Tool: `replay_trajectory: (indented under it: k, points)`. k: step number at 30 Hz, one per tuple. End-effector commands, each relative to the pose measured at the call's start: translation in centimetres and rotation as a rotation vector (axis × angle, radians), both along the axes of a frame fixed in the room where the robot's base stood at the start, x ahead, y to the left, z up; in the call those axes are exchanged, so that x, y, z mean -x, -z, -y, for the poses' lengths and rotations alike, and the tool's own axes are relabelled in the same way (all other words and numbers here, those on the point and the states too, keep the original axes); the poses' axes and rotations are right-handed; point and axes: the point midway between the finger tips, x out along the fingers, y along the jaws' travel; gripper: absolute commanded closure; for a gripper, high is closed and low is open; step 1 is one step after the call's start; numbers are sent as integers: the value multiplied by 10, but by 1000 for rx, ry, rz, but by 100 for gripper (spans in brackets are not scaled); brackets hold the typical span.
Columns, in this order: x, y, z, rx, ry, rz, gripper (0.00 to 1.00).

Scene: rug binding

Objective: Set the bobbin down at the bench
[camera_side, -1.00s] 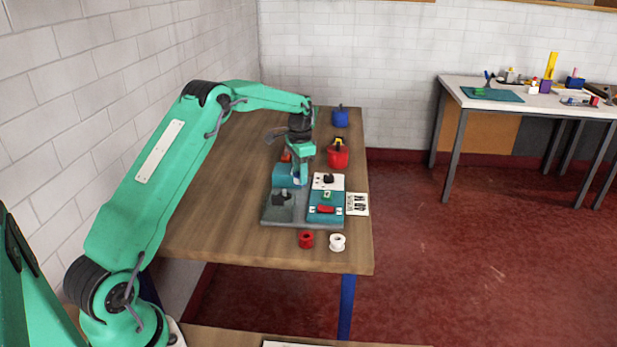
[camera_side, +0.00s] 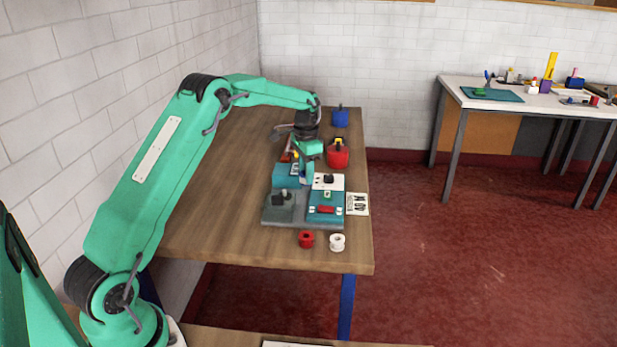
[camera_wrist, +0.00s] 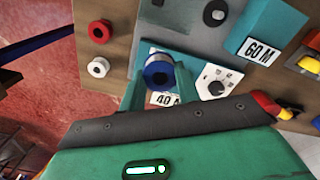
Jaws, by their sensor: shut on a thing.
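My gripper (camera_side: 306,178) is over the far part of the grey board (camera_side: 292,223), between the teal block and the white dial panel. In the wrist view my gripper (camera_wrist: 158,84) is shut on a blue bobbin (camera_wrist: 157,77), with a teal finger on either side. The bobbin's round end faces the camera. The side view shows only a small blue and white patch at the fingertips. Whether the bobbin touches anything below cannot be told. The wooden bench (camera_side: 215,225) carries the board.
A red spool (camera_side: 306,239) and a white spool (camera_side: 337,242) stand near the front edge. A teal block (camera_side: 284,177) stands left of the gripper, a white dial panel (camera_wrist: 217,79) close right. A red container (camera_side: 338,157) and a blue one (camera_side: 340,118) stand behind. The bench's left side is clear.

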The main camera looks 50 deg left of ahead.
Motion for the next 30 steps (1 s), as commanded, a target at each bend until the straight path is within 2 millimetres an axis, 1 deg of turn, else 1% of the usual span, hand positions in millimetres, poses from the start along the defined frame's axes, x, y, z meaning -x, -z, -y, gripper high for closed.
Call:
replay_trajectory:
  k: [5,8,14,23,30]
  points:
    - [3,-1,6,-1,1,1,89]
    - [7,-1,14,0,1,0,89]
    - [21,-1,39,0,2,0,89]
    - [57,1,85,0,2,0,89]
    - [94,5,119,0,4,0,89]
